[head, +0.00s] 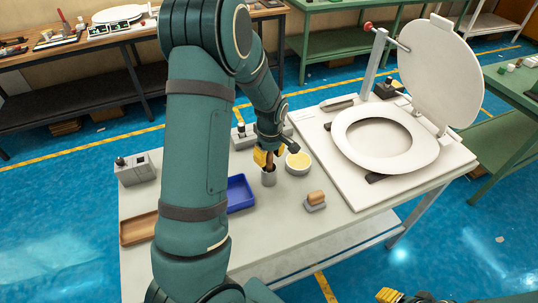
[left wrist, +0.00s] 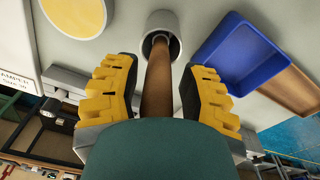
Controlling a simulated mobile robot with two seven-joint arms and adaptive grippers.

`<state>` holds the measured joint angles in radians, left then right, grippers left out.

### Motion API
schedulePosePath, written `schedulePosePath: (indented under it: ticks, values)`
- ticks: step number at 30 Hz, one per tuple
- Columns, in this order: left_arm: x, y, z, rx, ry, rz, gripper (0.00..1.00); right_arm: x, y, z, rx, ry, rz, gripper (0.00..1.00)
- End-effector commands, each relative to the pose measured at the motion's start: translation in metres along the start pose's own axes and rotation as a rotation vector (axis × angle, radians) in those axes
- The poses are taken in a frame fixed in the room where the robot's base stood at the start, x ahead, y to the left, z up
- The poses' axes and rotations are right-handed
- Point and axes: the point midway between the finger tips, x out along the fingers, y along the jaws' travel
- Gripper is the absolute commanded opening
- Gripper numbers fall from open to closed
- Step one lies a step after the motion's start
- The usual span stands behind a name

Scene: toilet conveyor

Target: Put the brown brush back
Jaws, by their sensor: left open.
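The brown brush (left wrist: 157,85) stands with its lower end inside a small grey cup (head: 268,178) on the table. The cup's round mouth also shows in the left wrist view (left wrist: 162,22). My left gripper (head: 265,157) is just above the cup, pointing down. Its two yellow-padded fingers (left wrist: 158,92) are open, one on each side of the brown handle, with gaps visible. The palm side hides the handle's near end. Only yellow tips of my right gripper (head: 389,296) show at the bottom edge of the head view; its jaws are cut off.
A round dish with yellow contents (head: 298,162) is right of the cup. A blue tray (head: 239,193) and brown tray (head: 139,229) are to the left. A brown-topped block (head: 315,200) lies in front. A white toilet seat with raised lid (head: 386,139) fills the right side.

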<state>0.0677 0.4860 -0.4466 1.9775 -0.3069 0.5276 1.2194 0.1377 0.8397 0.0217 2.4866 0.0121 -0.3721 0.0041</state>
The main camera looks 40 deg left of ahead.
Motion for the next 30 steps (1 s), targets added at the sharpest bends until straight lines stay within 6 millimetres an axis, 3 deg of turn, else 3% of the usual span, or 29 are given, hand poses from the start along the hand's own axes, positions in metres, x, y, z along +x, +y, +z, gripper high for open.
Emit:
schedulePosePath:
  ticks: [7, 21, 30]
  values:
    - [-0.019, 0.001, 0.0, 0.001, 0.001, 0.003, 0.42, -0.004, -0.002, -0.001, 0.0, 0.0, -0.001, 0.47]
    - [-0.107, 0.001, 0.0, 0.0, 0.001, 0.004, 0.42, -0.015, -0.005, -0.002, 0.0, 0.0, -0.003, 0.47]
    - [-0.123, 0.0, 0.0, 0.0, 0.0, -0.001, 0.42, -0.017, -0.005, -0.002, 0.0, 0.0, -0.004, 0.47]
